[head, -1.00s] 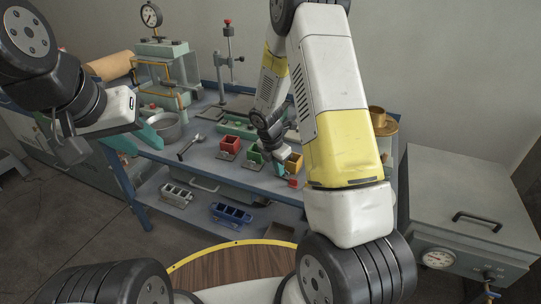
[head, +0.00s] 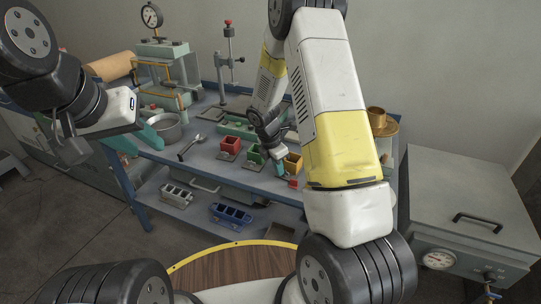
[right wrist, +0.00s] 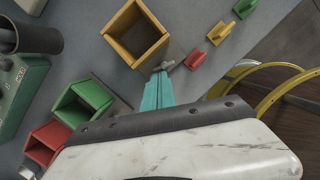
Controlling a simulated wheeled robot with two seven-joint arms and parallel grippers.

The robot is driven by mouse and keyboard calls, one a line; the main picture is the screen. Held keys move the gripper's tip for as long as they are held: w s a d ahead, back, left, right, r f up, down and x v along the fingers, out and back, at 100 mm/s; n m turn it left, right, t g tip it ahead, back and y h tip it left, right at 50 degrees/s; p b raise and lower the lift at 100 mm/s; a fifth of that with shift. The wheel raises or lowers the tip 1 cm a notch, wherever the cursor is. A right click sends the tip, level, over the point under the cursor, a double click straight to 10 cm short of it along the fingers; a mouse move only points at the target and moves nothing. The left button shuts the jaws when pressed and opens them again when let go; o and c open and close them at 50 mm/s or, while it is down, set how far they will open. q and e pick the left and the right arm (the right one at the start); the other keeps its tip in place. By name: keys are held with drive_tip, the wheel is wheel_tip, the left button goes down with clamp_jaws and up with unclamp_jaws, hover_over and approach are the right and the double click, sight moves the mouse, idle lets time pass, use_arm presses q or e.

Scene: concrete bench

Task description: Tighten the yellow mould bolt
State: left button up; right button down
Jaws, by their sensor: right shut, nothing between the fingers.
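The yellow mould (right wrist: 152,48), an open square box, stands on the bench in the right wrist view; it also shows in the head view (head: 294,162). A small grey bolt (right wrist: 164,66) sits at its near corner, partly hidden by my fingertips. My right gripper (right wrist: 160,76) is shut and empty, its teal fingertips at or just short of the bolt; contact cannot be told. In the head view my right gripper (head: 280,168) is beside the yellow mould. My left gripper (head: 145,140) hangs at the left, away from the moulds; its opening is unclear.
A green mould (right wrist: 87,97) and a red mould (right wrist: 44,143) stand left of the yellow one. Small red (right wrist: 195,59), yellow (right wrist: 220,32) and green (right wrist: 244,8) pieces lie to the right. A wrench (head: 190,147) and a metal pot (head: 166,128) are on the bench's left.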

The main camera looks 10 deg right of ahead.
drive_tip(key=m, duration=0.3)
drive_tip(key=w+m+g, duration=0.1)
drive_tip(key=m, duration=0.2)
drive_tip(key=shift+w+d+m+g, duration=0.2)
drive_tip(key=shift+m+g, duration=0.1)
drive_tip(key=shift+w, duration=0.15)
idle(0.5)
drive_tip(key=shift+d, duration=0.1)
idle(0.4)
